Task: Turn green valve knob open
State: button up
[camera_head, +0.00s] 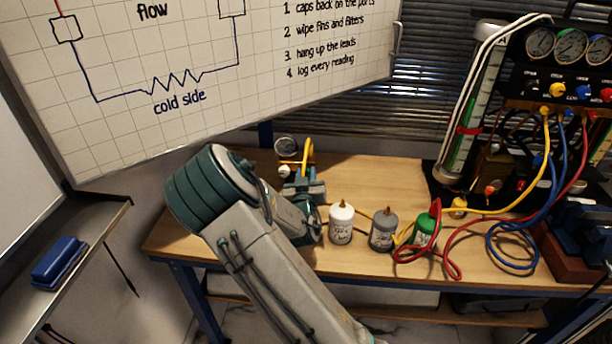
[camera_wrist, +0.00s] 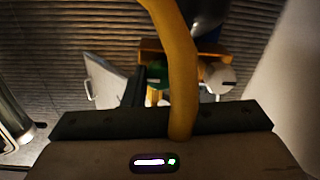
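A small green part (camera_wrist: 157,76) shows in the wrist view beside an orange-brown frame, partly hidden by a yellow hose. It may be the green valve knob, but its shape and turn are unclear. A pale round knob (camera_wrist: 218,78) sits to its right. My gripper (camera_wrist: 160,118) is a dark shape along the bottom of the wrist view, just short of these parts; its fingers are hard to make out. In the head view, my arm reaches over the bench to a small fitting with a round gauge (camera_head: 286,147) and yellow hose (camera_head: 307,155). No green knob is clear there.
A white bottle (camera_head: 341,223), a grey bottle (camera_head: 382,229) and a green bottle (camera_head: 424,230) stand right of my arm on the wooden bench (camera_head: 385,180). Coloured hoses (camera_head: 515,235) loop over the right side from a gauge panel (camera_head: 570,75). A whiteboard (camera_head: 200,60) hangs upper left.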

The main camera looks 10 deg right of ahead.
dwell(0.3)
jog(key=n+b, duration=0.2)
jog(key=n, duration=0.1)
jog(key=shift+a+f, duration=0.1)
jog(key=shift+f, duration=0.05)
jog(key=n+b, duration=0.2)
jog(key=n, duration=0.3)
jog(key=shift+n, duration=0.3)
jog(key=n+b, duration=0.1)
jog(key=n, duration=0.8)
jog(key=shift+n, duration=0.3)
jog(key=o, duration=1)
